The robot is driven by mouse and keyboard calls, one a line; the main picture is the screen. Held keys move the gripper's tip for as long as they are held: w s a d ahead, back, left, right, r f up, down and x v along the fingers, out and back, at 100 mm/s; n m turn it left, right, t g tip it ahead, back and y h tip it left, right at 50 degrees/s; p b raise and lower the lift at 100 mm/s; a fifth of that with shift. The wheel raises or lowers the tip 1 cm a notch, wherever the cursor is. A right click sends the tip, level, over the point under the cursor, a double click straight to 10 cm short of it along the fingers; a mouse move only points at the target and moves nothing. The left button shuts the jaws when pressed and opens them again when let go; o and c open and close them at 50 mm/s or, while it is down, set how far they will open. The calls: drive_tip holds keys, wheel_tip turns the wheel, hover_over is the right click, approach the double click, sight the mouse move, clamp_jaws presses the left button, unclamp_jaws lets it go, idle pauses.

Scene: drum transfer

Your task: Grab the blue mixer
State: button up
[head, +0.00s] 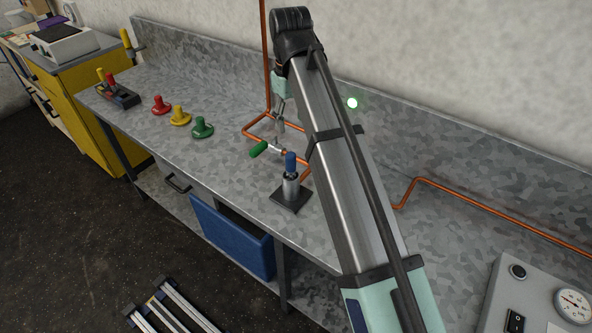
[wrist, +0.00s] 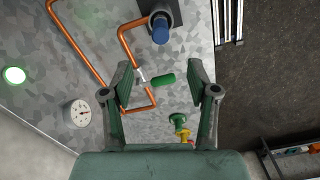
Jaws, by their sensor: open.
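The blue mixer (head: 291,163) appears to be the blue-topped upright piece on a metal cylinder with a square dark base, standing on the bench. It also shows at the top of the wrist view (wrist: 161,28), beyond and clear of my fingers. My gripper (wrist: 160,82) is open and empty, with its two fingers spread wide. In the head view my gripper (head: 280,112) hangs above the bench, behind and slightly left of the blue mixer, partly hidden by my arm. A green-handled valve (wrist: 163,80) appears between the fingers, seemingly below them.
Copper pipe (head: 253,128) runs around the valve (head: 258,149) and up the wall. Red (head: 160,104), yellow (head: 180,115) and green (head: 202,127) knobbed pieces stand to the left. A control box (head: 541,300) sits front right.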

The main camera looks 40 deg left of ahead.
sight(291, 164)
wheel_tip(291, 164, down, 16)
drive_tip(key=p, duration=0.4)
drive_tip(key=shift+a+r+p, duration=0.15)
drive_tip(key=shift+p, duration=0.15)
clamp_jaws()
